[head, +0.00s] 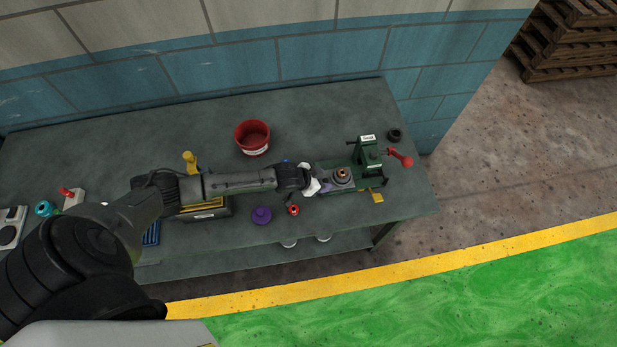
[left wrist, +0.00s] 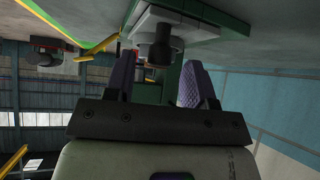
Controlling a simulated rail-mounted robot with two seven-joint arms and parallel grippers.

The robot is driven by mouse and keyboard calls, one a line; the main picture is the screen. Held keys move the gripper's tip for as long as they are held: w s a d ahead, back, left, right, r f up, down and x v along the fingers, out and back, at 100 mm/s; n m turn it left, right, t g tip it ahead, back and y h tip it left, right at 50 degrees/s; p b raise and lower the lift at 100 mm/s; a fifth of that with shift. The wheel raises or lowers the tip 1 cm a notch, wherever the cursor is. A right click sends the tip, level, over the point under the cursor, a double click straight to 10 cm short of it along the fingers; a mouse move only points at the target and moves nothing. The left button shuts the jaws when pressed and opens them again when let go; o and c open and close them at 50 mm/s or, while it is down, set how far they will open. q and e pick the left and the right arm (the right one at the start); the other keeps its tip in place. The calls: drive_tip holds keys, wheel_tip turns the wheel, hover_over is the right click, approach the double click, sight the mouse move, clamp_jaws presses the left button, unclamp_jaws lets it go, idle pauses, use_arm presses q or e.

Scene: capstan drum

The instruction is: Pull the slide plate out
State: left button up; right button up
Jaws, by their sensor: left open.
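A green fixture (head: 368,156) with an upright frame and a red-handled lever (head: 400,157) stands near the right end of the bench. A grey plate (head: 331,173), which looks like the slide plate, lies on the fixture's left part and carries a round metal part (head: 342,174). My left gripper (head: 324,184) is at the plate's left end, open. In the left wrist view its two purple fingers (left wrist: 160,65) stand apart, with the round part (left wrist: 160,42) ahead of the gap. I cannot tell whether the fingers touch the plate. The right gripper is not in view.
A red bucket (head: 252,138) stands behind my left arm. A purple knobbed piece (head: 262,215) and a small red ring (head: 293,210) lie in front of it. A black ring (head: 395,135) lies behind the fixture. A yellow tab (head: 377,196) is at the fixture's front.

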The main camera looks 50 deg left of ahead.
use_arm(q)
drive_tip(key=v, duration=1.3)
drive_tip(key=shift+p, duration=0.3)
drive_tip(key=shift+w+d, duration=0.1)
drive_tip(key=shift+w, duration=0.05)
